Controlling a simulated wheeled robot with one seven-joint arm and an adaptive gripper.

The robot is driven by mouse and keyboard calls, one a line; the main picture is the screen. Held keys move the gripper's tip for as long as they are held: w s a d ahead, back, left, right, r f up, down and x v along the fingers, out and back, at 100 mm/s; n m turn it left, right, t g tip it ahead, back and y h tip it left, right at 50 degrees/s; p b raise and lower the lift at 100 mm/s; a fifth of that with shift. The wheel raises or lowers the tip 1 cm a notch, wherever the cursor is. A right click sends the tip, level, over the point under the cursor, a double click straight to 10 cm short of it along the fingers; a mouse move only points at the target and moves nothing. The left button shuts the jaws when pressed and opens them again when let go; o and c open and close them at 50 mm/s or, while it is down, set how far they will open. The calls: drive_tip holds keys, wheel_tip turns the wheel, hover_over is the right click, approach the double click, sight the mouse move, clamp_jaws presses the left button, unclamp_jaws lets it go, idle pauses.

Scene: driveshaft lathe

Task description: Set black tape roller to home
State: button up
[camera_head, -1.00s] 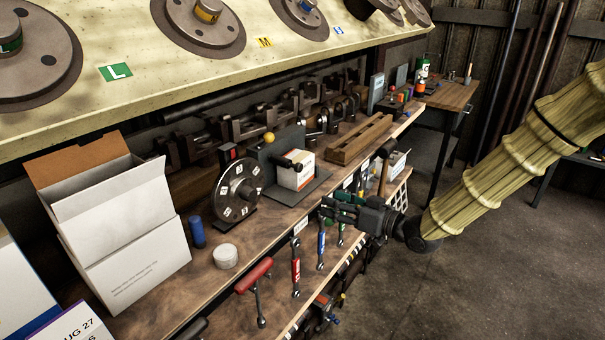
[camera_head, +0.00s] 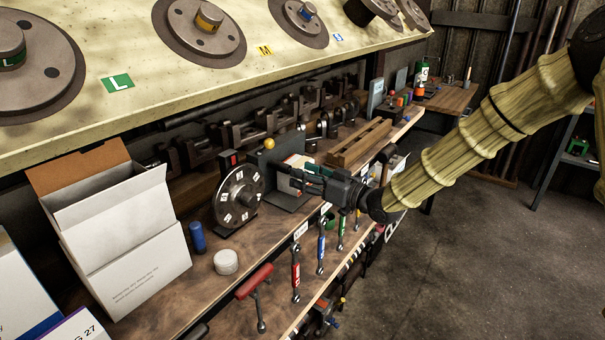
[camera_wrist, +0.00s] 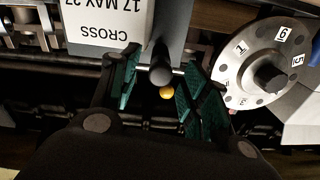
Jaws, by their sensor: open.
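A grey device with an upright plate (camera_head: 268,172) and a yellow ball knob (camera_head: 269,144) stands on the wooden bench. A black cylindrical knob on a thin metal rod (camera_wrist: 160,70) shows in the wrist view; it seems to be the black roller, though no label confirms this. My gripper (camera_head: 283,178) is at the front of the device, its green-padded fingers open. In the wrist view, the black knob lies between the fingers of my gripper (camera_wrist: 162,66), with gaps visible on both sides. In the head view my gripper hides the knob.
A numbered grey dial (camera_head: 238,197) stands left of the device; it also shows in the wrist view (camera_wrist: 258,70). Wrenches hang along the front edge.

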drive_tip(key=shift+w+a, duration=0.35)
drive_tip(key=shift+a, duration=0.15)
